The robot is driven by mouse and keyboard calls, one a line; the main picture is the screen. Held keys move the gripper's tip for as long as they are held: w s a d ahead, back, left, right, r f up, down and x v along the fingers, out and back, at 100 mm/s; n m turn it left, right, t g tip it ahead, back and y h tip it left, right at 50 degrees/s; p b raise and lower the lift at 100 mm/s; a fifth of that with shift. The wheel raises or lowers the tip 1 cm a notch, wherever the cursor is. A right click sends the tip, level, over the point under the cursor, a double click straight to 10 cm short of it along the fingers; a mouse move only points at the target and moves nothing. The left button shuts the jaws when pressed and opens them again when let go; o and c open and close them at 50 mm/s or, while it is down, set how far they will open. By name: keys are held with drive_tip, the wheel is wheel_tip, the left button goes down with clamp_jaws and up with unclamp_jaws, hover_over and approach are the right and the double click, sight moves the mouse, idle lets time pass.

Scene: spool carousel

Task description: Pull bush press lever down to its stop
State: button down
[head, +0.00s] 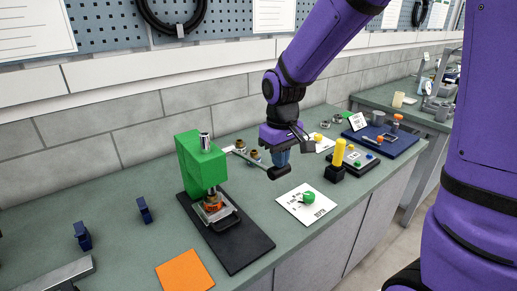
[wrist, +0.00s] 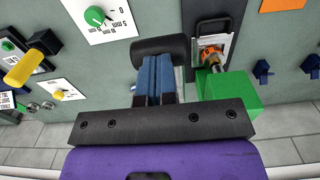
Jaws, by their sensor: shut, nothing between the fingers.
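The green bush press (head: 195,160) stands on a black base plate (head: 240,246) on the bench, and its green body also shows in the wrist view (wrist: 232,88). A black cylindrical grip (head: 279,174), which looks like the lever's handle, sticks out right of the press; in the wrist view it (wrist: 160,46) lies across just beyond my fingertips. My gripper (head: 281,160) is shut and empty, its blue fingers (wrist: 152,62) pointing down right above the grip. I cannot tell whether they touch it.
A white card with a green knob (head: 308,198) lies right of the grip. A black control box with a yellow handle (head: 338,155) stands farther right. An orange sheet (head: 185,271) lies in front, and dark blue clips (head: 144,210) stand left of the press.

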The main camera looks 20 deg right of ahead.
drive_tip(key=shift+w+a+r, duration=0.1)
drive_tip(key=shift+w+r, duration=0.1)
drive_tip(key=shift+r, duration=0.75)
drive_tip(key=shift+w+a+r, duration=0.1)
drive_tip(key=shift+w+r, duration=0.15)
drive_tip(key=shift+r, duration=0.75)
drive_tip(key=shift+w+r, duration=0.2)
drive_tip(key=shift+r, duration=3.05)
drive_tip(key=shift+s, duration=0.1)
drive_tip(key=s+d+r+m+t, duration=0.1)
drive_tip(key=s+d, duration=0.1)
drive_tip(key=s, duration=0.5)
drive_tip(key=s+d+r+m+t, duration=0.1)
drive_tip(key=s+d+r+t, duration=0.1)
drive_tip(key=s, duration=0.5)
drive_tip(key=s+d+r+m+t, duration=0.1)
drive_tip(key=s+d+r+t, duration=0.1)
drive_tip(key=s, duration=0.4)
drive_tip(key=shift+s+d+r+m, duration=0.25)
drive_tip(key=shift+s+d+m, duration=0.05)
drive_tip(key=shift+s+d, duration=0.15)
drive_tip(key=c, duration=1.8)
unclamp_jaws()
